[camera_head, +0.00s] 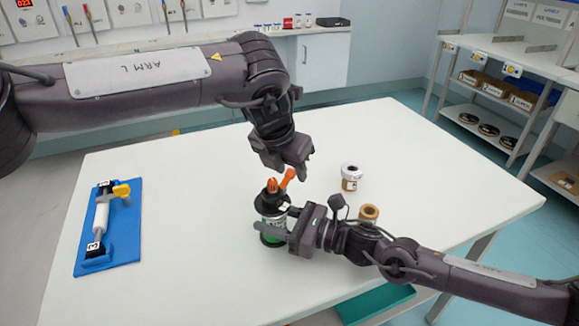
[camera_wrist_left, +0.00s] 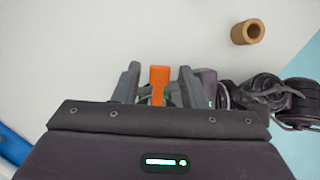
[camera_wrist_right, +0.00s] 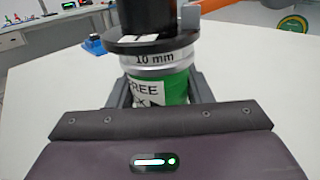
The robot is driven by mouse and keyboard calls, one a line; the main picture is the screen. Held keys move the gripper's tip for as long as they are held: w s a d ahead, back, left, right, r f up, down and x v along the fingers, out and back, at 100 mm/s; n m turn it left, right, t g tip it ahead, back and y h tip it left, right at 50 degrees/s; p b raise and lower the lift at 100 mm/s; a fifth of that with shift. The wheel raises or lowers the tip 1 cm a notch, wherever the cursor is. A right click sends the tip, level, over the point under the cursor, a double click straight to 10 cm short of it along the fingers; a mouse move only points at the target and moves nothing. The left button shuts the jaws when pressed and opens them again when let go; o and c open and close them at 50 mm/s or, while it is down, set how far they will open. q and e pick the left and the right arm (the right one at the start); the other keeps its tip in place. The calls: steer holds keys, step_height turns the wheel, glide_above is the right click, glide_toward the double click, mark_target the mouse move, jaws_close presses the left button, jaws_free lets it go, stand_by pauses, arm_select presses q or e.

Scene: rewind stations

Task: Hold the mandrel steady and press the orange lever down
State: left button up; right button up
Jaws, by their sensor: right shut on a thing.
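The mandrel (camera_head: 272,208) stands upright on the white table, black on top with a silver and green body. The right wrist view shows its "10 mm" marking and green label (camera_wrist_right: 172,85). My right gripper (camera_head: 275,236) is shut around the mandrel's body. The orange lever (camera_head: 287,177) sticks up at a slant from the mandrel's top. My left gripper (camera_head: 297,172) is just above the lever, pointing down. In the left wrist view, the orange lever (camera_wrist_left: 158,84) shows between my open left fingers, with gaps on both sides. Whether they touch it I cannot tell.
A blue board (camera_head: 130,232) with a white roller and yellow handle lies at the table's left. A brown core (camera_head: 369,211) stands behind my right forearm, and a white-and-brown roll (camera_head: 351,177) stands farther back. The table's right side is clear. Shelves (camera_head: 500,95) stand beyond.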

mark_target(287, 178)
arm_select(q)
jaws_close()
steer(key=shift+w+d+f+g+y, duration=0.15)
steer(key=shift+f+g+y, duration=0.1)
steer(key=shift+g+y, duration=0.25)
steer(key=shift+w+d+f+g+y, duration=0.1)
steer(key=shift+w+f+g+y, duration=0.15)
steer(key=shift+g, duration=0.35)
steer(key=shift+s, duration=0.1)
steer(key=shift+r, duration=0.1)
jaws_free()
step_height(287, 178, up, 12)
steer(key=s+a, duration=0.1)
steer(key=shift+s, duration=0.25)
